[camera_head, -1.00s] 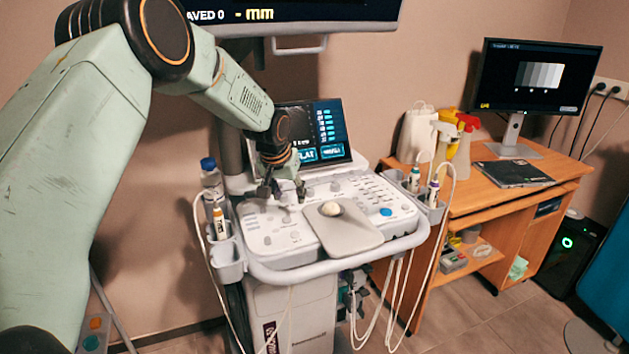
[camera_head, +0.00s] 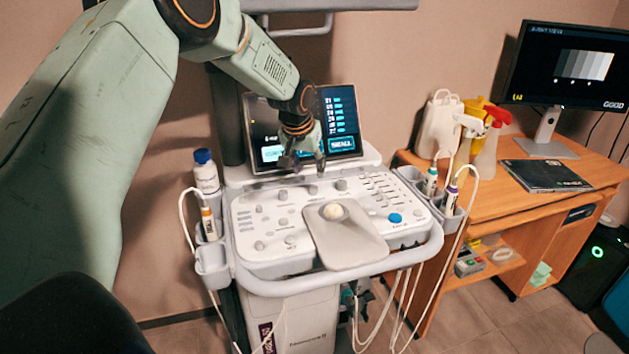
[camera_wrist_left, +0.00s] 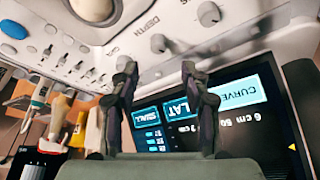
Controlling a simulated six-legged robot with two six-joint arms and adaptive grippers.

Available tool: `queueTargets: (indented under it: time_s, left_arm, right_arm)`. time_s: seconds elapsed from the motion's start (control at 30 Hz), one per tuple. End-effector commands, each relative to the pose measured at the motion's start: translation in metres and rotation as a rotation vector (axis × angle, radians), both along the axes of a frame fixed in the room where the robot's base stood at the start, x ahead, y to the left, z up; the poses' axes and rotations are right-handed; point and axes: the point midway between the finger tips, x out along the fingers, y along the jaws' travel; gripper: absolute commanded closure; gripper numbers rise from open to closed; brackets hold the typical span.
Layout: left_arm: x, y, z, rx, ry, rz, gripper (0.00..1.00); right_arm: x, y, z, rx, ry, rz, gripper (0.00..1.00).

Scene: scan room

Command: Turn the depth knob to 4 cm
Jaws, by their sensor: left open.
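The depth knob (camera_wrist_left: 158,43) is a small grey knob beside the printed DEPTH label in the left wrist view; its pointer is too small to read. In the head view it appears to be the middle knob (camera_head: 312,189) of the panel's back row. My left gripper (camera_head: 305,163) is open and empty, above the back of the panel, in front of the screen. Its two fingers (camera_wrist_left: 166,75) stand apart in the wrist view, clear of the depth knob. My right gripper is out of view.
Other knobs and buttons surround the depth knob on the white control panel (camera_head: 262,262). A trackball (camera_head: 333,211) sits at the middle. Probes and a bottle (camera_head: 206,178) stand in side holders. A wooden desk (camera_head: 500,195) with a monitor is at right.

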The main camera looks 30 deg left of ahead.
Motion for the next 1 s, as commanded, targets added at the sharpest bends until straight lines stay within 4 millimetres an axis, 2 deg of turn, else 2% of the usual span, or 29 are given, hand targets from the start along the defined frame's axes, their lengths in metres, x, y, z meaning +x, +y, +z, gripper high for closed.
queueTargets:
  time_s: [0.2,0.4,0.53,0.83,1.0]
  left_arm:
    - [0.009,0.003,-0.034,0.002,0.002,0.000,0.53]
    - [0.020,0.005,-0.058,0.002,0.002,-0.001,0.53]
    - [0.024,0.006,-0.064,0.001,0.000,-0.001,0.53]
    - [0.028,0.006,-0.066,0.001,-0.001,-0.001,0.53]
    - [0.028,0.006,-0.066,0.000,0.000,-0.001,0.67]
  right_arm:
    - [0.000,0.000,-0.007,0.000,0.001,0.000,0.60]
    - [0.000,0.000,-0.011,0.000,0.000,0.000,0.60]
    - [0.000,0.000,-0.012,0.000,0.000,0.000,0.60]
    - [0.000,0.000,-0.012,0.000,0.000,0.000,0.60]
    - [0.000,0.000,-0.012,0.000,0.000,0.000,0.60]
